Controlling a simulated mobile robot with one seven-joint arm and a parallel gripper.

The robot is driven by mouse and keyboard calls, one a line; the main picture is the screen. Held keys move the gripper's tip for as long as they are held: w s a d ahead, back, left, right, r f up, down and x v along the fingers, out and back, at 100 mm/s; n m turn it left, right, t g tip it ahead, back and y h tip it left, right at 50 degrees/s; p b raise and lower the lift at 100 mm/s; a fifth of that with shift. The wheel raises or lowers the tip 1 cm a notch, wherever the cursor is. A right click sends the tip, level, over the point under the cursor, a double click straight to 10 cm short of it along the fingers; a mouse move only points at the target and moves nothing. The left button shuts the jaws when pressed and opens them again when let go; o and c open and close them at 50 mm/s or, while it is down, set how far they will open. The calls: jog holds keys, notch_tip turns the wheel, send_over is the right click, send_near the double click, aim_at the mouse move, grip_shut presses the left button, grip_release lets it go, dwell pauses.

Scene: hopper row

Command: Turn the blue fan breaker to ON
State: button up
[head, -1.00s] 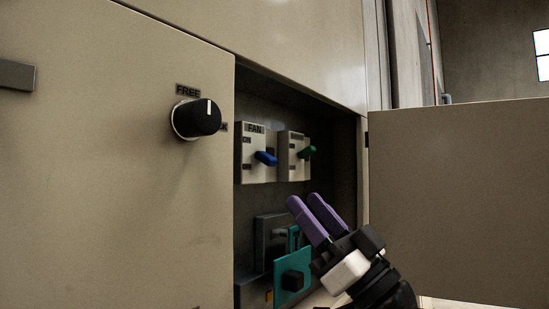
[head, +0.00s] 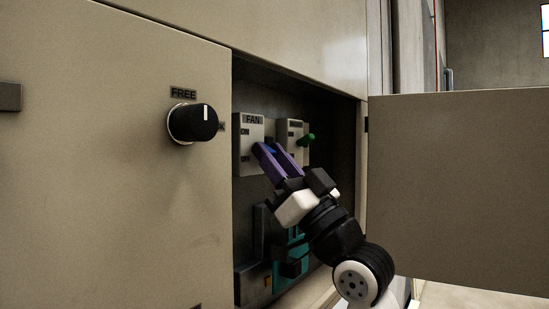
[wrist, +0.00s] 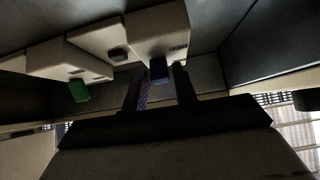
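The fan breaker (head: 243,128) is a pale block with a FAN label, inside the open recess of the cabinet. Its blue lever (wrist: 158,69) shows in the wrist view between my fingers. In the head view the lever is mostly hidden by the fingers, and its ON or OFF position cannot be told. My gripper (head: 266,150) has purple fingers that stand apart at the lever, one on each side. In the wrist view the gripper (wrist: 160,88) shows gaps beside the lever; any contact is unclear.
A black knob (head: 192,123) marked FREE sits on the front panel at left. An open door (head: 460,190) stands right of my arm. Teal parts (head: 290,271) lie low in the recess.

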aim_at(257, 138)
grip_shut()
jog(key=shift+r, duration=0.1)
jog(key=g+h+p, duration=0.1)
jog(key=r+h+p, duration=0.1)
jog(key=r+g+h+p, duration=0.1)
jog(key=p, duration=0.1)
jog(key=shift+s+d+g+h, duration=0.2)
jog(key=shift+d+g+h, duration=0.05)
jog(key=shift+g+h, duration=0.05)
jog(key=g+h+p, duration=0.1)
jog(key=p, duration=0.1)
jog(key=r+g+h+p, duration=0.1)
jog(key=h+p, duration=0.1)
jog(key=p, duration=0.1)
jog(key=shift+r, duration=0.3)
jog(key=shift+w+a+r+g+h+p, duration=0.1)
jog(key=shift+r+g+h+p, duration=0.05)
jog(key=shift+g+h+p, duration=0.7)
jog(key=shift+h+p, duration=0.35)
jog(key=shift+p, duration=0.35)
